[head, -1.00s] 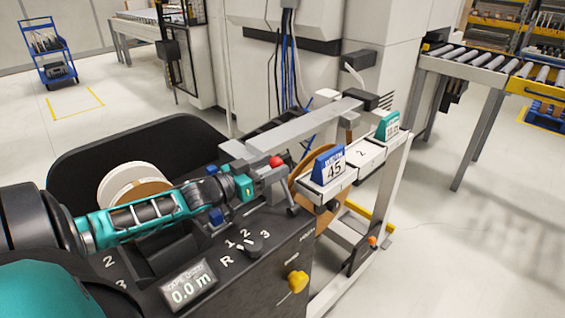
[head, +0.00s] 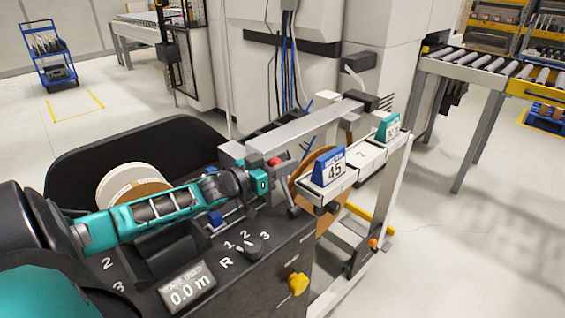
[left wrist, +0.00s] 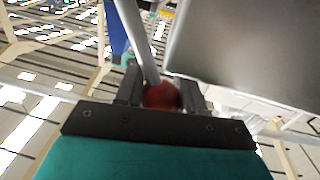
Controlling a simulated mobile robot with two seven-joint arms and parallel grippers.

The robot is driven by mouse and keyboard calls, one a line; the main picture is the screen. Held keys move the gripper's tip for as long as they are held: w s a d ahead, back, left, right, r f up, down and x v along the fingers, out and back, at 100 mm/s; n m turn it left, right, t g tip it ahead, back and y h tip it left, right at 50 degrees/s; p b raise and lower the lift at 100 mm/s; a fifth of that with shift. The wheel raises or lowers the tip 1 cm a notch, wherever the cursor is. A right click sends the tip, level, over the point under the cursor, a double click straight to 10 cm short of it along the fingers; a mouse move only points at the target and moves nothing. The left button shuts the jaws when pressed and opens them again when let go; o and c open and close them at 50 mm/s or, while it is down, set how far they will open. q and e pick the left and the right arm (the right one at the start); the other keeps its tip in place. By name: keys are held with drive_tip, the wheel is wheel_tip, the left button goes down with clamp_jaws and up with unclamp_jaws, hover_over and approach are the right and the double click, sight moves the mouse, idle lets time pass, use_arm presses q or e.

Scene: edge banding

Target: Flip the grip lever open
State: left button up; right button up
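The grip lever's red knob (head: 275,161) shows just past the fingers of my left gripper (head: 285,172), beside the long grey bar of the machine. In the left wrist view the red knob (left wrist: 162,96) sits between the two fingers of the left gripper (left wrist: 161,92), close to the palm. A grey lever rod (left wrist: 138,40) runs from the knob up and to the left. The knob fills most of the gap, but I cannot tell whether the fingers press on it. The lever's pivot is hidden. My right gripper is not in view.
The long grey bar (head: 300,128) lies close behind the knob. A blue "45" card (head: 331,167) and a brown tape roll (head: 318,172) stand to the right. A panel with a "0.0 m" display (head: 188,289), a black dial (head: 254,247) and a yellow knob (head: 298,284) is in front.

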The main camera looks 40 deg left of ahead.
use_arm(q)
clamp_jaws()
